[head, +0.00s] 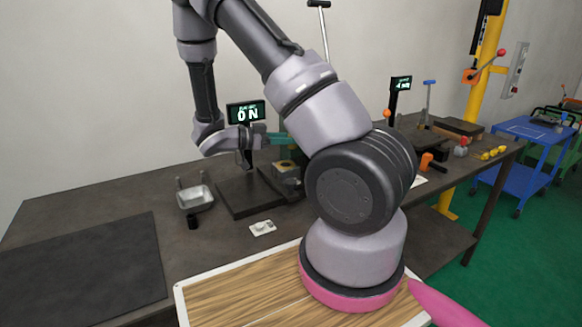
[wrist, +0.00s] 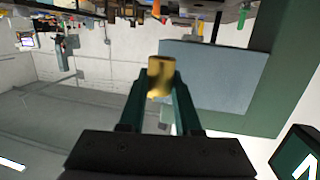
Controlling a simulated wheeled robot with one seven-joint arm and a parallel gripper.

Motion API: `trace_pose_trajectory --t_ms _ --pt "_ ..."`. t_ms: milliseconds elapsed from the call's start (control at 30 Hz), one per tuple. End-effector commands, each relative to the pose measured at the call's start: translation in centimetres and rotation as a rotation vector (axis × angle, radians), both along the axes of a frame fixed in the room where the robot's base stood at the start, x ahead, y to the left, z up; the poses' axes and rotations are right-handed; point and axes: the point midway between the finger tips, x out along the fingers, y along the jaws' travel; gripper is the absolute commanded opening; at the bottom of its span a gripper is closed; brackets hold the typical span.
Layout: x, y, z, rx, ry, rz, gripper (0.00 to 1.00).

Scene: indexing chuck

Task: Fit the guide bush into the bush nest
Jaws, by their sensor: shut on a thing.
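My gripper (wrist: 160,88) has two dark green fingers and is shut on the guide bush (wrist: 161,72), a short brass-coloured cylinder. The bush shows between the fingertips in the wrist view. In the head view my gripper (head: 262,138) is above the dark fixture, in front of the display; the bush cannot be made out there. The fixture has a dark base plate (head: 238,196) and a block (head: 287,168) with a tan top, partly hidden by my arm. I cannot tell exactly where the bush nest is.
A display (head: 246,113) on a post stands behind my gripper. A metal tray (head: 195,196) and a small white piece (head: 262,228) lie on the bench. A dark mat (head: 85,270) covers the front left. The bench (head: 120,195) is clear at the back left.

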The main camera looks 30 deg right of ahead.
Motion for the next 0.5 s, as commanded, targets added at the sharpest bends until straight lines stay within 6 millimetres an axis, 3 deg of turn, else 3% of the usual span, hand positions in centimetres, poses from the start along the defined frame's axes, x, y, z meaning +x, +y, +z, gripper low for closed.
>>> trace_pose_trajectory --t_ms 100,200,367,500 --pt "2.7 0.1 1.3 0.001 -0.001 0.116 0.0" --pt "3.8 0.4 1.7 0.001 0.001 0.162 0.0" --pt "4.0 0.9 1.5 0.0 0.001 0.171 0.0" --pt "3.9 0.8 -0.7 0.001 0.005 0.168 0.0"
